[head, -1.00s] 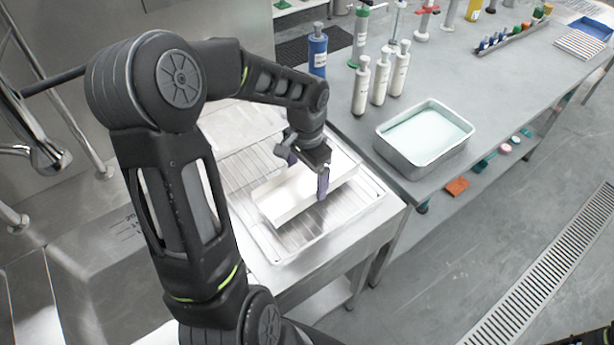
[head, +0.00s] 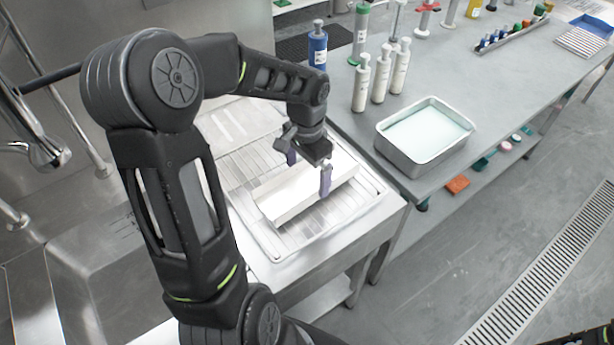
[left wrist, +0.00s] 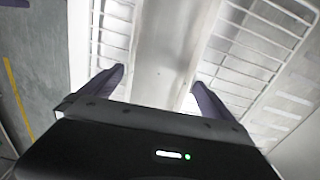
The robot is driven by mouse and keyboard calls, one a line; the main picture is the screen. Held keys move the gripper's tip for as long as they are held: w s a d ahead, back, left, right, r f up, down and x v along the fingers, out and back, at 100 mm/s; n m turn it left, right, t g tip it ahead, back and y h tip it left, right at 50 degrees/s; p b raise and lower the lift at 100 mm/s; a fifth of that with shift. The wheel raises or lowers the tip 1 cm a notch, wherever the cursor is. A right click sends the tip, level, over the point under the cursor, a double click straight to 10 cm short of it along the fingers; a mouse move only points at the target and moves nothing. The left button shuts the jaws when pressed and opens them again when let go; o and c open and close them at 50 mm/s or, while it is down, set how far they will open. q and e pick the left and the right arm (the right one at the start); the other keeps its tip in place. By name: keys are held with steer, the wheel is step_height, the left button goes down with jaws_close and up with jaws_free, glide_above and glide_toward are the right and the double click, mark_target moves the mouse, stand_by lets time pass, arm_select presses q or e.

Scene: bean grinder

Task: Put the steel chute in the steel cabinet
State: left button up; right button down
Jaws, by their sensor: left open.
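The steel chute (head: 290,201) is a long, pale, bright trough lying on a wire rack on the steel drainboard in the head view. My left gripper (head: 308,172) is open above it, with one finger on each side of the chute as seen from above. In the left wrist view the chute (left wrist: 168,55) runs up the middle between the two open fingers (left wrist: 152,92). I cannot tell whether the fingers touch it. I cannot make out the steel cabinet for certain.
The wire rack (head: 358,205) lies beside a sink on the left. On the grey bench (head: 480,75) to the right stand a metal basin (head: 400,158) of pale liquid, white bottles (head: 380,78) and a blue bottle (head: 317,48). A floor drain (head: 540,270) runs at the right.

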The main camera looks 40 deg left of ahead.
mark_target(306, 185)
arm_select(q)
step_height(306, 185, up, 4)
steer(key=shift+a+r+b, duration=0.1)
steer(key=shift+r+b, duration=0.15)
steer(key=shift+b, duration=0.3)
steer(key=shift+s+r, duration=0.1)
steer(key=shift+r, duration=0.6)
steer(key=shift+f, duration=0.1)
